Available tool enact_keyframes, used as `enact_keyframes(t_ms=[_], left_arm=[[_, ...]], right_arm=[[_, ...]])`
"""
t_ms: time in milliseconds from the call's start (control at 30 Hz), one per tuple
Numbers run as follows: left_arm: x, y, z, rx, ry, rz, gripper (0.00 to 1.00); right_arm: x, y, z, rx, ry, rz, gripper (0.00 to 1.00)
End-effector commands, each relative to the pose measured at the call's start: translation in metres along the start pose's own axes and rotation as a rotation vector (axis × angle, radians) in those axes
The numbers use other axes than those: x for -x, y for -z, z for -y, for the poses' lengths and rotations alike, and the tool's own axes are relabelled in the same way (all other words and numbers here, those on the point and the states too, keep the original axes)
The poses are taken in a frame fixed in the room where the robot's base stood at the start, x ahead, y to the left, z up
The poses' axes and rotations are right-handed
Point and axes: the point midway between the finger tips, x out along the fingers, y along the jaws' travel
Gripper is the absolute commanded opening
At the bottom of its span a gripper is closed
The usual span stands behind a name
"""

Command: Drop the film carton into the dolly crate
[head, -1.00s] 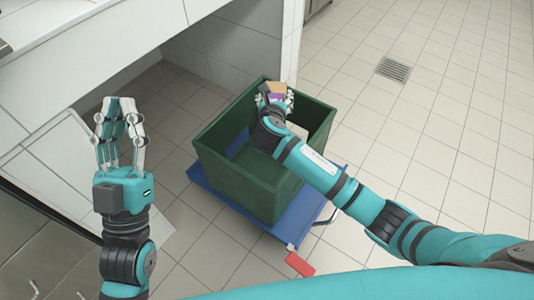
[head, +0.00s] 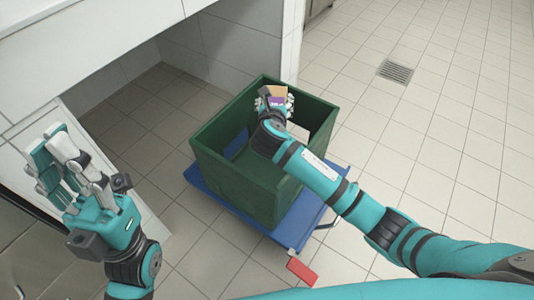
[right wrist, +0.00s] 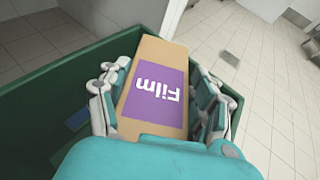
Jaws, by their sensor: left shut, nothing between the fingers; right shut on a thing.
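The film carton (right wrist: 155,85) is a brown box with a purple label reading "Film", upside down in the right wrist view. My right gripper (head: 275,100) is shut on it, with fingers on both sides. In the head view the carton (head: 277,92) shows small at the gripper, over the far part of the dolly crate. The dolly crate (head: 238,188) is a green open-topped box; its wall also shows in the right wrist view (right wrist: 40,95). The carton hides part of the crate's inside. My left gripper (head: 58,165) is shut and empty, left of the crate.
The crate stands on a blue dolly (head: 318,192) on the tiled floor. A red piece (head: 302,271) sticks out at the dolly's near corner. A white counter (head: 80,50) with a tiled recess is at left. The floor at right is clear around a drain grate (head: 395,71).

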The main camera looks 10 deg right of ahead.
Motion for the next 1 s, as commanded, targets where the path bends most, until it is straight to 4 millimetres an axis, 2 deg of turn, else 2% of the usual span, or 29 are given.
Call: enact_keyframes(t_ms=[133, 167, 367, 733, 867, 1000], left_arm=[[0.000, 0.000, 0.000, 0.000, 0.000, 0.000, 0.00], [0.000, 0.000, 0.000, 0.000, 0.000, 0.001, 0.00], [0.000, 0.000, 0.000, 0.000, 0.000, 0.001, 0.00], [0.000, 0.000, 0.000, 0.000, 0.000, 0.002, 0.00], [0.000, 0.000, 0.000, 0.000, 0.000, 0.002, 0.00], [0.000, 0.000, 0.000, 0.000, 0.000, 0.002, 0.00]], right_arm=[[0.000, -0.002, 0.000, -0.001, -0.001, 0.003, 0.06], [0.000, -0.002, 0.000, -0.001, -0.001, 0.002, 0.65], [0.000, -0.001, 0.000, -0.001, -0.001, 0.001, 0.91], [0.004, 0.001, 0.000, 0.000, -0.001, -0.001, 0.93], [0.021, 0.001, -0.001, 0.000, -0.003, -0.001, 0.93], [0.052, 0.000, -0.001, -0.002, -0.004, 0.000, 0.93]])
